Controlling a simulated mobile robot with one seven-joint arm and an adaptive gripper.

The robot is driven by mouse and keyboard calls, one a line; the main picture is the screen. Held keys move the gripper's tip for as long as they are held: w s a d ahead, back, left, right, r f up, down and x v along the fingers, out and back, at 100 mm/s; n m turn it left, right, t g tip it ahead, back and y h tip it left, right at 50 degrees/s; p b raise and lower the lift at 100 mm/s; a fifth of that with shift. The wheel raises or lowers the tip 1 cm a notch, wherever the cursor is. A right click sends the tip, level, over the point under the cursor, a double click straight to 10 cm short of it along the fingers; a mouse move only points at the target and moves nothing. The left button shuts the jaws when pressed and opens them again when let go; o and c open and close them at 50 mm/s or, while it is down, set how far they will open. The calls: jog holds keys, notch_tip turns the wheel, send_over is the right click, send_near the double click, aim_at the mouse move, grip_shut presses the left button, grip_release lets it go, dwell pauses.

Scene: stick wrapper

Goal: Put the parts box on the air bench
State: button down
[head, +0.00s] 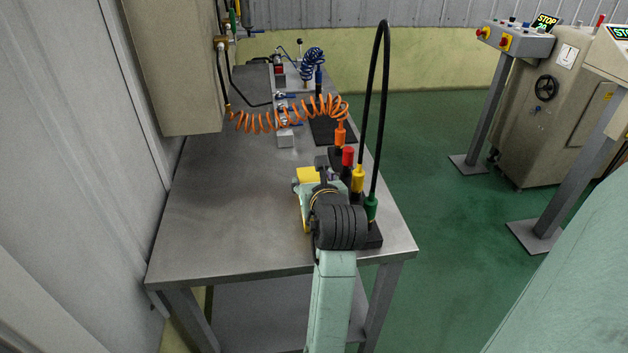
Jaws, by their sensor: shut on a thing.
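The air bench (215,215) is a grey metal table with a bare top on its left and front. The parts box (307,174) appears as a small yellow block, partly hidden behind my wrist. My gripper (318,184) reaches over the bench from the front and is shut on the parts box. My arm and wrist hide most of the fingers and the lower part of the box. I cannot tell whether the box touches the bench top.
Close to the right of my wrist, a dark stand (372,238) holds upright tools with red, yellow and green parts and a tall black hose loop (383,60). An orange coiled hose (290,115) crosses farther back. A beige cabinet (172,65) overhangs the left side.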

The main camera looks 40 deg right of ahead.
dwell(0.3)
jog(key=c, duration=0.6)
grip_release()
jog(key=shift+r, duration=0.15)
jog(key=b+v, duration=0.9)
jog(key=v, duration=0.3)
